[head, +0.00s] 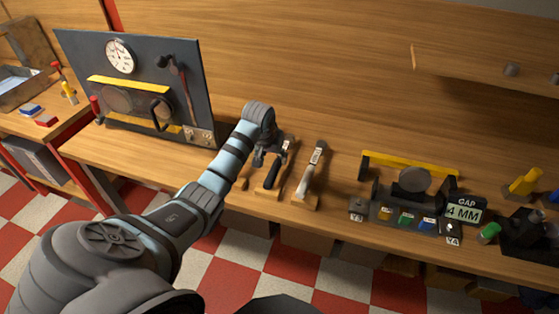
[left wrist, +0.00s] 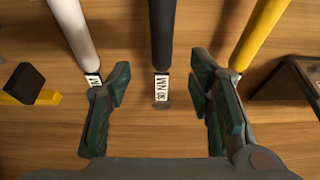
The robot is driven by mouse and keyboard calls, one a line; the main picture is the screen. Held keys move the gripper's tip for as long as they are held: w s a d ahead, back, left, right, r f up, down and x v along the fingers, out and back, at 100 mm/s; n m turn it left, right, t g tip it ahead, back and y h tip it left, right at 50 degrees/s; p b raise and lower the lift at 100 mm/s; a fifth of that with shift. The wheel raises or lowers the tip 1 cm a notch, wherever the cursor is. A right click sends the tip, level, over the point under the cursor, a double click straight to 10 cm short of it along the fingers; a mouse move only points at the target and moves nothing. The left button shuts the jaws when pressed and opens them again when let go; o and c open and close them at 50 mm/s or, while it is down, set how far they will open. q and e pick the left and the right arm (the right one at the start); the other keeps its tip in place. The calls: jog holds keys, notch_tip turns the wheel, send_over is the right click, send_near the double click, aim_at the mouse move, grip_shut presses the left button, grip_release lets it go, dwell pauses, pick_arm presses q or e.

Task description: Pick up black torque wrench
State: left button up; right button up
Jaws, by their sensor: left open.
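The black torque wrench (left wrist: 160,38) lies in the middle of the left wrist view, with a white label near its end. In the head view its dark handle (head: 271,176) shows beside the gripper. My left gripper (left wrist: 160,75) is open and empty, its fingers on either side of the wrench's labelled end and apart from it. In the head view the gripper (head: 264,158) hangs over the bench at the wrench. A white wrench (left wrist: 76,35) lies to the left and a yellow one (left wrist: 260,32) to the right. My right gripper is not in view.
The white wrench (head: 312,172) rests on a wooden holder close to the gripper. A dark panel with a dial (head: 120,56) stands to the left. A yellow-barred fixture (head: 410,164) and a gap display (head: 463,212) stand to the right. The bench behind the wrenches is clear.

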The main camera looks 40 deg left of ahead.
aim_at(275, 165)
pick_arm(q)
jog(key=b+x, duration=0.1)
jog(key=x, duration=0.4)
jog(key=b+x, duration=0.2)
jog(key=x, duration=0.3)
jog(key=shift+a+r, duration=0.1)
jog(key=shift+a, duration=0.1)
jog(key=shift+r, duration=0.1)
jog(key=shift+c, duration=0.4)
jog(key=shift+r, duration=0.1)
grip_shut()
